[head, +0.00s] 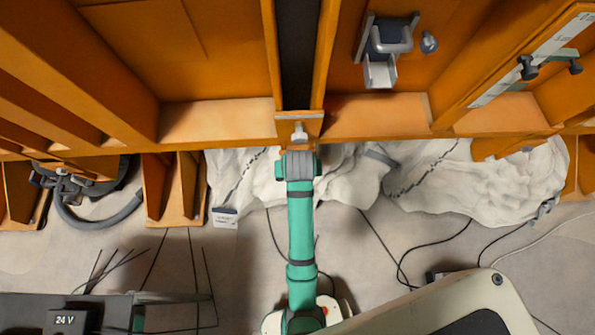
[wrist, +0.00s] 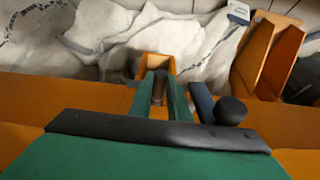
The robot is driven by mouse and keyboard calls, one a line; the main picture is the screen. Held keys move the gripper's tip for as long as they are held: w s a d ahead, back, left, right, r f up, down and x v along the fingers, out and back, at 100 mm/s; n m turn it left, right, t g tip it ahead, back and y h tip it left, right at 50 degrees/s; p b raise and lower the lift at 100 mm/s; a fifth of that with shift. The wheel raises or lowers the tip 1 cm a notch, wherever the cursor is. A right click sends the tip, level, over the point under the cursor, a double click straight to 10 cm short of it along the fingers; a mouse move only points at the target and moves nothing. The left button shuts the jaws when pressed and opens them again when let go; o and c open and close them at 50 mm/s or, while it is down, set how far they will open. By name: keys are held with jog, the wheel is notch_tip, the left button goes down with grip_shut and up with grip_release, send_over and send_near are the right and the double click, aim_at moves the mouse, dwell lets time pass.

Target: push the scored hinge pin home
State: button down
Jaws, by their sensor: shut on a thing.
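My gripper (wrist: 161,84) shows in the wrist view with its two green fingers closed on a dark brown, rod-like hinge pin (wrist: 158,90). The fingers reach toward a small orange bracket (wrist: 156,64) on the beam. In the head view my gripper (head: 298,146) is at the bracket (head: 313,124) below the dark vertical channel. A small pale piece (head: 299,130) shows there at the bracket. I cannot make out the score on the pin or how deep it sits.
A grey latch-like fitting (head: 381,70) is on the orange frame to the right. A scale strip (head: 530,58) with dark knobs is farther right. White crumpled sheeting (head: 470,185) and loose cables lie below the beam. A dark knob (wrist: 230,109) is right of the fingers.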

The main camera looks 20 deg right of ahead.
jog(key=shift+w+d+r, duration=0.1)
jog(key=shift+w, duration=0.35)
jog(key=c, duration=1.6)
grip_release()
jog(key=o, duration=0.3)
jog(key=shift+s, duration=0.1)
jog(key=shift+a+f, duration=0.2)
jog(key=shift+a, duration=0.05)
jog(key=shift+c, duration=0.4)
